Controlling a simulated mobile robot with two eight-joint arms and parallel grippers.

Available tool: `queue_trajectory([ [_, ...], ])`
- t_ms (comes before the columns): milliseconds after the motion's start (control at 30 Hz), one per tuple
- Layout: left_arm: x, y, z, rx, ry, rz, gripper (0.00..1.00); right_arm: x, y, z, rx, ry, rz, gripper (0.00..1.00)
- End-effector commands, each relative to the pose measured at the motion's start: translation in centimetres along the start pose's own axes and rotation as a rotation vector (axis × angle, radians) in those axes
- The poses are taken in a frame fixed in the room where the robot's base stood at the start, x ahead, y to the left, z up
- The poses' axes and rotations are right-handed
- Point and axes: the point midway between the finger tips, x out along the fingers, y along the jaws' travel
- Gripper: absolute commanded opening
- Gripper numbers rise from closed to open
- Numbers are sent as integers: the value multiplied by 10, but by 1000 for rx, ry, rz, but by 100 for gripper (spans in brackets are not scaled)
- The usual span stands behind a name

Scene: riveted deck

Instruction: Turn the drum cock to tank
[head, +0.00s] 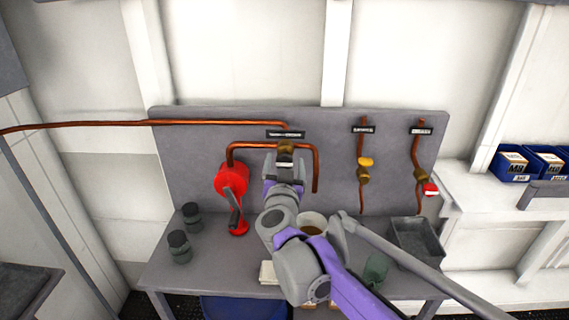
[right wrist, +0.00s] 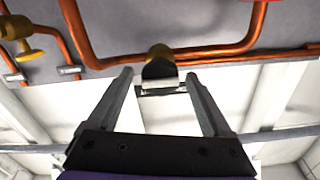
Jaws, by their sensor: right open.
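A brass cock (head: 285,147) sits on the copper pipework of the grey panel, below a dark label plate (head: 285,134) too small to read. In the right wrist view the cock (right wrist: 158,53) shows a dark end facing me. My right gripper (head: 284,168) is just below and in front of it in the head view. In the right wrist view the right gripper (right wrist: 159,73) is open, its fingers on either side of the cock's dark end; contact cannot be told. The cock's handle position is unclear. My left gripper is out of view.
A red hand pump (head: 231,181) stands left of my arm. Two more cocks, with a yellow handle (head: 365,161) and a red handle (head: 430,189), are to the right. Dark jars (head: 179,246), a mug (head: 312,221) and a grey bin (head: 416,240) stand on the bench.

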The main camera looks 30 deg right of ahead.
Motion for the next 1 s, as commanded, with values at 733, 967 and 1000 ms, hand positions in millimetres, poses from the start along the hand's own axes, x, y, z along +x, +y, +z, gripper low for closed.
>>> queue_trajectory([
  [733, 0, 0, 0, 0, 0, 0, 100, 0, 0, 0, 1, 0, -1, 0],
  [967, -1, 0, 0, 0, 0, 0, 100, 0, 0, 0, 36, 0, -1, 0],
  [1000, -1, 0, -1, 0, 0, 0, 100, 0, 0, 0, 50, 0, -1, 0],
])
